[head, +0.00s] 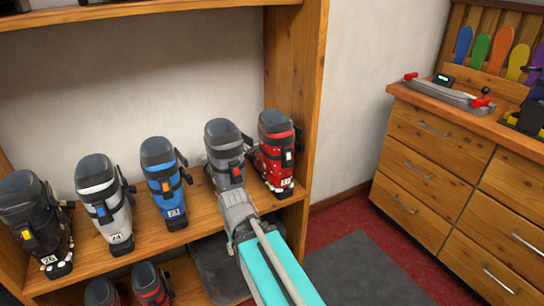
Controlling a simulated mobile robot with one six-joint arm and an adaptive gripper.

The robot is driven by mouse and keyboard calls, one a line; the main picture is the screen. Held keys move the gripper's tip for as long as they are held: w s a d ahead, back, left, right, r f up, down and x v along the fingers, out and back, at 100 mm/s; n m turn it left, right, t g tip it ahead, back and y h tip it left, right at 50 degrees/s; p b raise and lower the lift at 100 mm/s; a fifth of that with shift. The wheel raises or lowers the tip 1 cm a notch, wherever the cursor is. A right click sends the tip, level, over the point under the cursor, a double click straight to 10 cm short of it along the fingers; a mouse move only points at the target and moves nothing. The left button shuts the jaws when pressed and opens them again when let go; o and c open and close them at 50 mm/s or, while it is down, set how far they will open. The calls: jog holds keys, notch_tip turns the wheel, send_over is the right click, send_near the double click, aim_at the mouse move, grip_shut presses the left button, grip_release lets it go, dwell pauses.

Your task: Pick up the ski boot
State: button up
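Several ski boots stand in a row on a wooden shelf (90,265): a black boot (32,205), a white boot (103,190) tagged 24, a blue boot (163,180) tagged 23, a grey boot (222,150) with a red buckle, and a red boot (274,155) with white dots. My gripper (236,200) is in front of the grey boot and covers its lower part. Its fingers overlap the grey boot in the picture. I cannot tell whether they touch it or are open or shut. The grey boot stands upright.
The shelf's right side panel (292,75) rises just behind the red boot. Below, more dark boots (151,283) stand at the lower left. A drawer cabinet (425,160) with a bench device (447,96) on top stands at right. A grey mat (365,270) lies on red carpet.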

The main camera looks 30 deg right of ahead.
jog(key=shift+o, duration=0.8)
notch_tip(320, 180, up, 40)
jog(key=n+h+p, duration=0.5)
jog(key=n+p, duration=1.3)
jog(key=p, duration=2)
send_over(268, 112)
jog(key=a, duration=0.4)
jog(key=shift+w+a+f, duration=0.1)
jog(key=shift+w+f, duration=0.05)
jog(key=shift+f, duration=0.05)
jog(key=shift+f, duration=0.1)
jog(key=shift+y, duration=0.3)
jog(key=b+x, duration=0.8)
jog(key=shift+f, duration=0.2)
jog(key=shift+f, duration=0.1)
